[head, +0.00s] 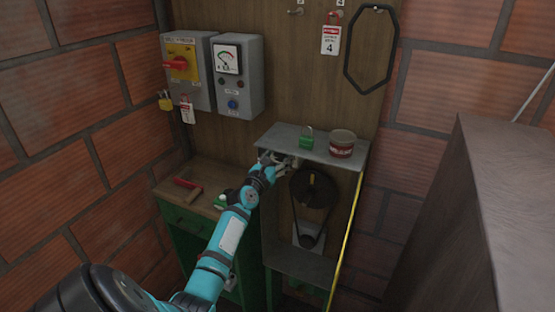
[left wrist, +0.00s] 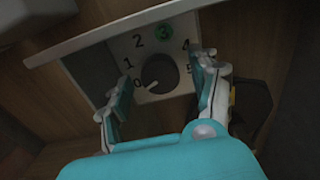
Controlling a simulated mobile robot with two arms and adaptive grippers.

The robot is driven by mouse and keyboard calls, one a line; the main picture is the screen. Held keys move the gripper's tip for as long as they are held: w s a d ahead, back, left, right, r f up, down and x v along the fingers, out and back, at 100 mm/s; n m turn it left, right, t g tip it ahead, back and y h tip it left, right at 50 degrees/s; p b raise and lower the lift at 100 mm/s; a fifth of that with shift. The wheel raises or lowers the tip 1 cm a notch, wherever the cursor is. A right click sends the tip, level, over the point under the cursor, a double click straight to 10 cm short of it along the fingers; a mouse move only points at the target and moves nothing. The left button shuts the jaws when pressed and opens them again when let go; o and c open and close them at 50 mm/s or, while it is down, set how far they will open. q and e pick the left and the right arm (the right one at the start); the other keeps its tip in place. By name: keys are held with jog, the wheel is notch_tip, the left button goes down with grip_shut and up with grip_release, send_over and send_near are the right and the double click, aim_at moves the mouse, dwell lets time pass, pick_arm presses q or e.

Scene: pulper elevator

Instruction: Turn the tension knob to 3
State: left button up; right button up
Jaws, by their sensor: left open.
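The tension knob (left wrist: 160,73) is a dark round knob on a pale dial plate (left wrist: 150,44) in the left wrist view. The plate carries numbers from 0 at lower left round to 5 at right, with the 3 (left wrist: 164,33) on a green disc. A small pale mark on the knob's lower left rim appears to face the 0. My left gripper (left wrist: 163,78) is open, with one finger on each side of the knob and a visible gap to it. In the head view my left gripper (head: 278,160) is under the metal shelf's left front and hides the knob. My right gripper is not in view.
The grey metal shelf (head: 345,162) carries a green padlock (head: 306,139) and a red-and-white tin (head: 341,145). A belt pulley (head: 313,190) is right of my gripper. A red-handled tool (head: 187,185) lies on the wooden bench at left. A grey block stands at far right.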

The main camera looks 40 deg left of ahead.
pick_arm(q)
jog(key=c, duration=1.1)
jog(key=shift+c, duration=0.2)
jog(key=shift+m, duration=0.3)
